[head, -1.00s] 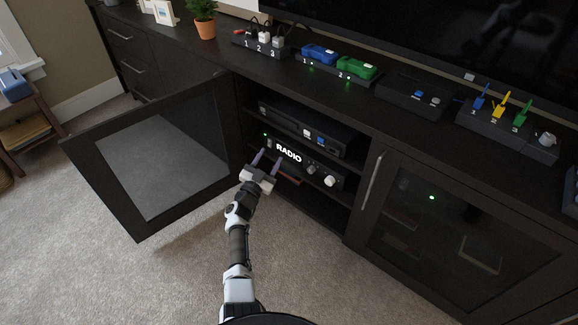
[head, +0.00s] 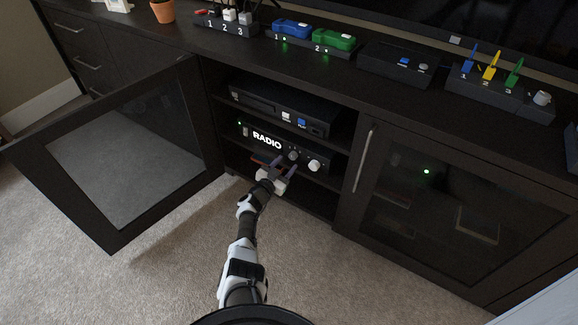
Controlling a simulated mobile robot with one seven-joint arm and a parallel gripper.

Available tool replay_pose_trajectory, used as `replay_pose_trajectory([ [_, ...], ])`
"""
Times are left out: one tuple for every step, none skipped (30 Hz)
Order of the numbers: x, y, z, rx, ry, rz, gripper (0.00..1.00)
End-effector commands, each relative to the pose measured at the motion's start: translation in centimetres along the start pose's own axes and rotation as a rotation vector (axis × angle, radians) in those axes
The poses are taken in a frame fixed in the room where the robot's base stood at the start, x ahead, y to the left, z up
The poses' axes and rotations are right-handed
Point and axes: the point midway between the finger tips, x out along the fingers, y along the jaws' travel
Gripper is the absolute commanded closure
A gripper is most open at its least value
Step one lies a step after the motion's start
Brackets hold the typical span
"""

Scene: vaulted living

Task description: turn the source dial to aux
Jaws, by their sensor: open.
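The black receiver (head: 263,148) sits on a shelf in the open middle bay of the dark cabinet. Its lit display reads RADIO (head: 267,140). To the right of the display are a small dark dial (head: 293,155) and a larger pale knob (head: 314,165); I cannot read their labels, so I cannot tell which is the source dial. My gripper (head: 280,164) is open and empty, just in front of the receiver and below the dark dial. Its fingers point into the bay. I cannot tell whether a fingertip touches anything.
The left glass door (head: 125,225) stands swung open beside my arm. The right glass door (head: 363,160) is shut. Another black device (head: 255,95) sits on the shelf above the receiver. Blue (head: 291,28) and green (head: 334,40) items stand on the cabinet top. Carpet in front is clear.

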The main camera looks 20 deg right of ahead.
Motion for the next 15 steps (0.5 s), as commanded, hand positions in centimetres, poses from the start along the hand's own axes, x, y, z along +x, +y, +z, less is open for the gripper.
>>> replay_pose_trajectory([
  [0.9,0.2,0.4,0.001,0.001,0.003,0.51],
  [1.3,0.1,0.4,0.002,0.001,0.003,0.51],
  [1.7,0.1,0.3,0.002,0.001,0.003,0.51],
  [2.0,0.1,0.3,0.002,0.001,0.003,0.51],
  [2.3,0.1,0.3,0.001,0.0,0.002,0.51],
  [2.5,0.0,0.2,0.001,0.0,0.001,0.51],
  [2.7,0.0,0.1,0.0,0.0,0.0,0.51],
  [2.9,0.1,0.1,0.0,0.0,0.0,0.51],
  [3.0,0.0,0.1,0.0,0.0,0.0,0.51],
  [3.0,0.0,0.0,-0.001,0.0,0.0,0.51],
  [3.1,0.0,0.0,-0.001,0.0,-0.001,0.51],
  [3.1,0.0,0.0,-0.001,0.0,-0.001,0.51],
  [3.1,0.0,0.0,-0.001,0.0,-0.001,0.51],
  [3.1,0.0,-0.1,-0.001,0.0,-0.001,0.51],
  [3.1,0.0,-0.1,-0.001,0.0,-0.001,0.51],
])
